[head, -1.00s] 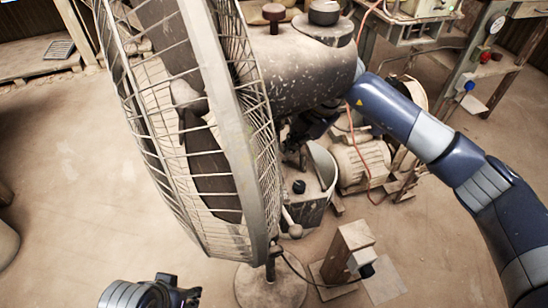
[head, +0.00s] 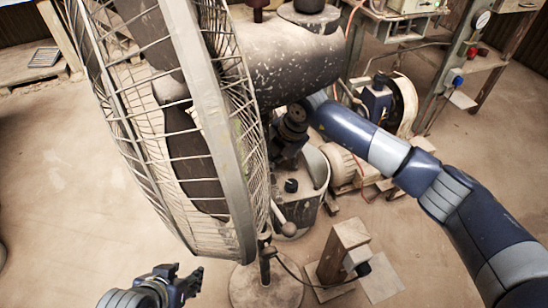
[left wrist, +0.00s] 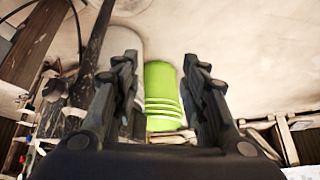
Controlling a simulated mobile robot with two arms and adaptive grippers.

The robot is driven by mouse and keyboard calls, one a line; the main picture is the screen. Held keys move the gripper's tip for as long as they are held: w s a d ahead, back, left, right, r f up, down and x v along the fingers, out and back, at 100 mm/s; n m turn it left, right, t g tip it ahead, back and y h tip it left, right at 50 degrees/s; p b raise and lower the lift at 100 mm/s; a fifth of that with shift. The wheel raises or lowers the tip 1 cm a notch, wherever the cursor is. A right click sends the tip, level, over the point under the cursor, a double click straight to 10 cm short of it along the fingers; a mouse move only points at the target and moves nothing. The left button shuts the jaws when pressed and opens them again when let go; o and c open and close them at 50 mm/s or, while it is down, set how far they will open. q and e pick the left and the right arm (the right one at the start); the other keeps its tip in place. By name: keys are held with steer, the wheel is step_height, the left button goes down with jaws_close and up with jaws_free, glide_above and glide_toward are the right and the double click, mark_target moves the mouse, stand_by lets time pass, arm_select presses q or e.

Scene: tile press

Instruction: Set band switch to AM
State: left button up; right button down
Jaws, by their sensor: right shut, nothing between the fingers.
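I cannot make out a band switch or a radio in either view. My left gripper (head: 190,284) is at the bottom left of the head view, in front of and below the fan. In the left wrist view my left gripper (left wrist: 158,85) has its fingers wide apart, with nothing held between them.
A large caged fan (head: 232,140) fills the left middle. A green bucket (left wrist: 160,90) shows beyond the left fingers.

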arm_select(q)
steer(key=shift+w, duration=0.15)
arm_select(e)
steer(key=shift+f, duration=0.15)
steer(key=shift+w+r+p, duration=0.1)
steer(key=shift+r+p, duration=0.1)
steer(key=shift+p, duration=0.2)
steer(key=shift+g, duration=0.3)
arm_select(q)
steer(key=s+g, duration=0.1)
steer(key=s+a, duration=0.1)
steer(key=s, duration=0.1)
steer(key=s+f+g, duration=0.1)
steer(key=shift+s+a+g+y, duration=0.2)
steer(key=shift+a+g+y, duration=0.1)
arm_select(e)
steer(key=shift+w, duration=0.1)
